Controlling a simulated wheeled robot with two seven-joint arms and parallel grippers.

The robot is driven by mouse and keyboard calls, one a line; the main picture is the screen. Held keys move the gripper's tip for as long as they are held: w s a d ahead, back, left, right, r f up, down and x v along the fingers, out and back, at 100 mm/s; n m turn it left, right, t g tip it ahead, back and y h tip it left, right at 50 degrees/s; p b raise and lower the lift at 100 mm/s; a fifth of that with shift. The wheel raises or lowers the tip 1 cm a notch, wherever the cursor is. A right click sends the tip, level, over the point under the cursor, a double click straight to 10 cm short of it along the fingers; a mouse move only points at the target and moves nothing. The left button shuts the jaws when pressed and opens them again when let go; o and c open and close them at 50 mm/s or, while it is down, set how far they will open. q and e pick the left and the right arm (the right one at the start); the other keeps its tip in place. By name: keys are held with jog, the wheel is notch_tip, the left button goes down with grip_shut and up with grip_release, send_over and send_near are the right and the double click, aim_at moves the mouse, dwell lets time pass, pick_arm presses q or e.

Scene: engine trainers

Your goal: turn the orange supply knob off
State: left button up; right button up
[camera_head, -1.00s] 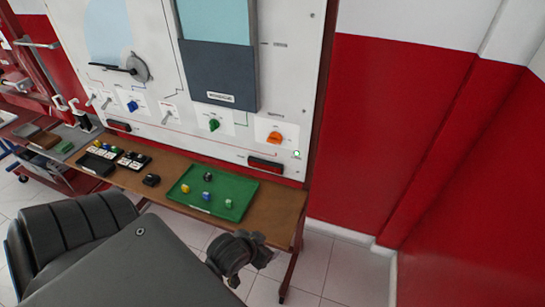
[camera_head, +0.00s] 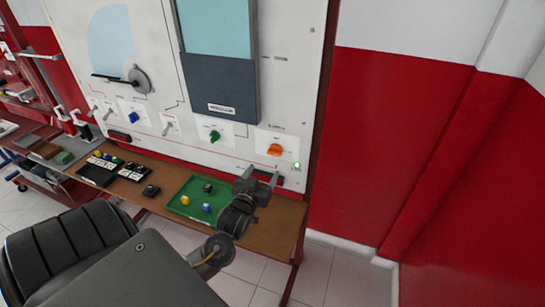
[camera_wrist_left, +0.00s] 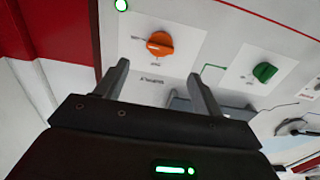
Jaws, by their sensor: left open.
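The orange supply knob (camera_head: 275,149) sits on a white plate at the lower right of the white panel (camera_head: 290,100). A small green light (camera_head: 297,165) glows to its right. My left gripper (camera_head: 263,177) is open and empty, just below the knob and apart from it. In the left wrist view the orange knob (camera_wrist_left: 160,44) shows beyond and between the two fingertips (camera_wrist_left: 159,72). The lit green light (camera_wrist_left: 121,5) shows at the top left there. My right gripper is not in view.
A green knob (camera_head: 214,136) and a blue knob (camera_head: 134,117) are further left on the panel. Below is a wooden shelf (camera_head: 275,235) with a green tray (camera_head: 183,208) holding small coloured pieces. A red wall (camera_head: 395,150) stands at the right.

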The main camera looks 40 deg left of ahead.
aim_at(273, 154)
pick_arm(q)
jog(key=p+x, duration=0.2)
jog(key=x, duration=0.7)
jog(key=shift+w, duration=0.2)
jog(key=shift+a, duration=0.1)
jog(key=c, duration=1)
